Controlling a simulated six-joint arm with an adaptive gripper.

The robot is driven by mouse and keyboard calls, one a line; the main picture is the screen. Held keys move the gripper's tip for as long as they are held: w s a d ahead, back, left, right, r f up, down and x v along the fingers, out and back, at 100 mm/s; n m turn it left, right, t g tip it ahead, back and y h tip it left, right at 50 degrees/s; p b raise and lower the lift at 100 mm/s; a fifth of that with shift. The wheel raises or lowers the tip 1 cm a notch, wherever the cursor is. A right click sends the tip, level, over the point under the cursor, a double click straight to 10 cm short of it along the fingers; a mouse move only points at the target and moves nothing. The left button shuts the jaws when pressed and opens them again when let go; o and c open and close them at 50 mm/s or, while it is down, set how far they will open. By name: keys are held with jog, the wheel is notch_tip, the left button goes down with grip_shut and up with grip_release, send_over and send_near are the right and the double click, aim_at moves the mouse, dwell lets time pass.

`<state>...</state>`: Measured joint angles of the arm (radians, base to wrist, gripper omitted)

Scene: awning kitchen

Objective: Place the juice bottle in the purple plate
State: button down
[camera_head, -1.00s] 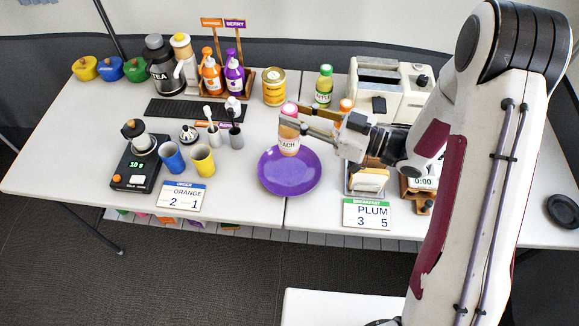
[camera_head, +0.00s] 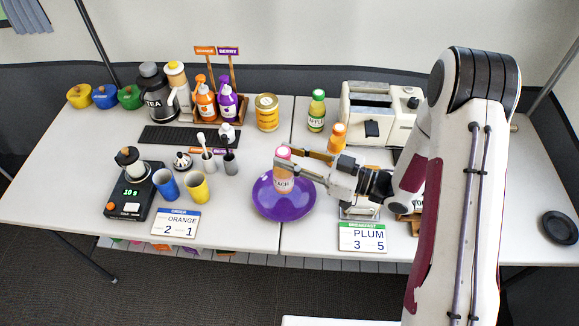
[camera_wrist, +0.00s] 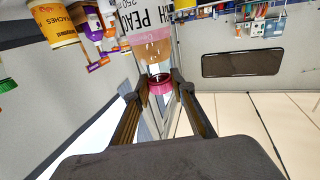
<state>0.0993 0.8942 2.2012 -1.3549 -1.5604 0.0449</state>
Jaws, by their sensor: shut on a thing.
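The peach juice bottle (camera_head: 283,178) has a pink cap and a white label. It stands upright over the purple plate (camera_head: 268,206), near its middle; I cannot tell whether its base touches the plate. My gripper (camera_head: 294,166) comes from the right and is shut on the bottle's upper part. In the wrist view the bottle (camera_wrist: 150,40) shows upside down between the fingers of my gripper (camera_wrist: 160,85), with its pink cap toward the palm.
A green-capped apple bottle (camera_head: 316,111) and an orange-capped bottle (camera_head: 337,138) stand behind. A toaster (camera_head: 390,112) is at back right. Blue and yellow cups (camera_head: 196,187) stand left of the plate. Order cards (camera_head: 362,237) lie along the front edge.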

jog(key=shift+f, duration=0.1)
dwell(0.3)
jog(key=shift+f, duration=2.15)
jog(key=c, duration=1.7)
grip_release()
jog(key=shift+d, duration=0.15)
jog(key=v, duration=1.1)
jog(key=shift+d, duration=0.3)
jog(key=shift+s, duration=0.15)
